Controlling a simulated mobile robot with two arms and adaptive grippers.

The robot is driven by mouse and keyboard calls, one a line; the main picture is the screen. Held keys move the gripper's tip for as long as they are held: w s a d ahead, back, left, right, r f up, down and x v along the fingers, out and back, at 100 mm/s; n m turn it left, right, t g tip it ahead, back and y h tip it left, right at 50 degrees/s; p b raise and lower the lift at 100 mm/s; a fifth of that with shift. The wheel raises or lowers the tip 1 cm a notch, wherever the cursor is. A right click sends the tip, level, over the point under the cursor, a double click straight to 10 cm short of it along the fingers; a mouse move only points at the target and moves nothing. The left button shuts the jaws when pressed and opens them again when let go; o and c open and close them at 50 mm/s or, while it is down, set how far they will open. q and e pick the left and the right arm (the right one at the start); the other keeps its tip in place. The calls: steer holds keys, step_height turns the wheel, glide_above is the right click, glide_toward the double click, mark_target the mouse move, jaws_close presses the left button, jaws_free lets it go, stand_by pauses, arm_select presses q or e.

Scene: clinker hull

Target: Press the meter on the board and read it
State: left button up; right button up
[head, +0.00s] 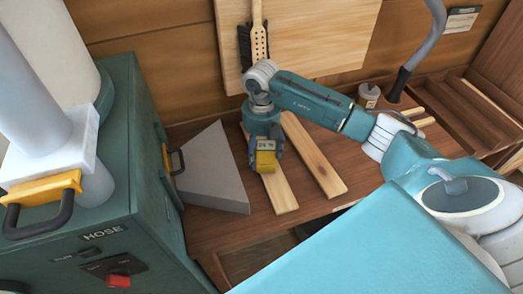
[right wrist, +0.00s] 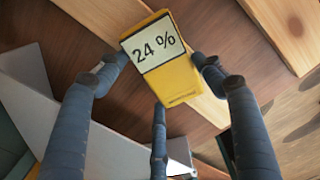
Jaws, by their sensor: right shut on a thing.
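The yellow meter (head: 266,161) is in my right gripper (head: 264,146), low over the near end of a pale board (head: 284,196) on the workbench. In the right wrist view the meter (right wrist: 168,95) shows a white display reading "24 %". The fingers of my right gripper (right wrist: 160,80) are shut around the meter's sides. The board (right wrist: 207,108) shows beneath and beside the meter. I cannot tell whether the meter's underside touches the board. My left gripper is not in view.
A second pale board (head: 314,154) lies to the right on the workbench (head: 212,222). A grey wedge-shaped block (head: 212,168) stands left of the meter. A teal machine marked "HOSE" (head: 95,250) fills the left. A small pot (head: 369,95) stands behind my right arm.

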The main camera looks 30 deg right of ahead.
step_height(320, 180, up, 8)
steer(key=p, duration=0.4)
steer(key=shift+w+f+p, duration=0.1)
steer(key=shift+p, duration=0.3)
stand_by(0.6)
